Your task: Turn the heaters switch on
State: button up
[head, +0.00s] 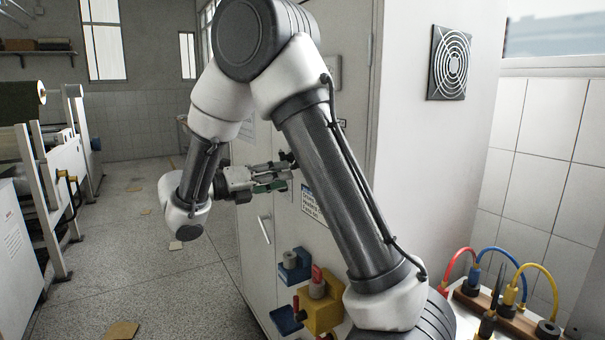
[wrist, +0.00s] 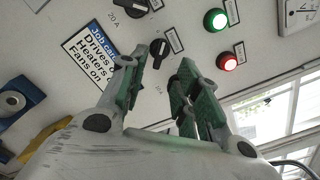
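In the wrist view a pale panel (wrist: 195,40) carries black rotary switches, one upper switch (wrist: 135,7) and one lower switch (wrist: 160,49) near the fingertips. Their small labels are not readable, so I cannot tell which is the heaters switch. My gripper (wrist: 162,68) has its green-padded fingers apart, with nothing seen between them. The lower switch lies just beyond the left finger; contact cannot be told. In the head view my gripper (head: 284,177) is beside the cabinet front, and my arm hides much of the panel.
A job card (wrist: 92,52) naming drives, heaters and fans is on the panel. A green lamp (wrist: 216,19) and a red lamp (wrist: 227,61) are lit. The floor (head: 150,240) left of the cabinet is mostly clear.

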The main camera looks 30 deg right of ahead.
jog(key=d, duration=0.7)
jog(key=shift+d, duration=0.15)
grip_shut()
